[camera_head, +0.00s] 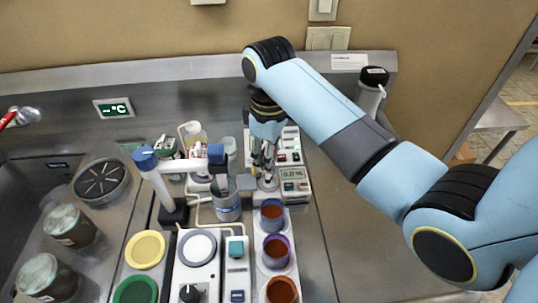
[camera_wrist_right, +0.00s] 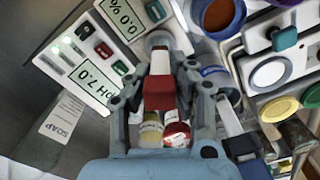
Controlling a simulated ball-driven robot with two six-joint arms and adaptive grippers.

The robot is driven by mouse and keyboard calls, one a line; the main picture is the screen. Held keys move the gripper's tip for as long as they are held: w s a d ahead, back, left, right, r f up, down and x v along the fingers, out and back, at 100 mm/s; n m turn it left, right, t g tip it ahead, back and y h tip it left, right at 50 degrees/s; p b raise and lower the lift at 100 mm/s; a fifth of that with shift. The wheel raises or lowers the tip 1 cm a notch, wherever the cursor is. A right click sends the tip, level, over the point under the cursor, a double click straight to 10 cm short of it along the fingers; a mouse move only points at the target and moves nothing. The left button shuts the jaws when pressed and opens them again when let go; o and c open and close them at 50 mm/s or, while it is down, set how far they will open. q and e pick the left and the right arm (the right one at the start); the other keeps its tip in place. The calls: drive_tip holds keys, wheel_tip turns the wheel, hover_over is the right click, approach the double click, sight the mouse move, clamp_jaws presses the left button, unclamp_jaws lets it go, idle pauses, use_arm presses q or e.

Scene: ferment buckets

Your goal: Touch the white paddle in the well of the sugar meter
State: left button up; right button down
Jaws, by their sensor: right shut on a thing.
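The sugar meter (camera_head: 293,186) is a pale box with a green-lit percent display; in the right wrist view (camera_wrist_right: 128,30) the display reads 0.0 %. Its round metal well (camera_head: 268,182) sits left of the display and also shows in the wrist view (camera_wrist_right: 159,42). My right gripper (camera_head: 263,163) points down just above the well. In the wrist view its fingers are shut on the white paddle (camera_wrist_right: 160,61), which has a red grip (camera_wrist_right: 159,92) and a white end toward the well. Whether the white end touches the well I cannot tell. My left gripper is out of view.
Cups of reddish liquid (camera_head: 275,248) stand in front of the meter. A pH meter (camera_wrist_right: 83,67) is beside it. A blue-and-white stand (camera_head: 160,185) and a grey beaker (camera_head: 226,204) are to the left. Bare steel counter (camera_head: 350,230) lies to the right.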

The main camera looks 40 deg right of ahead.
drive_tip(key=shift+f, duration=0.5)
idle(0.7)
idle(0.4)
drive_tip(key=shift+r, duration=3)
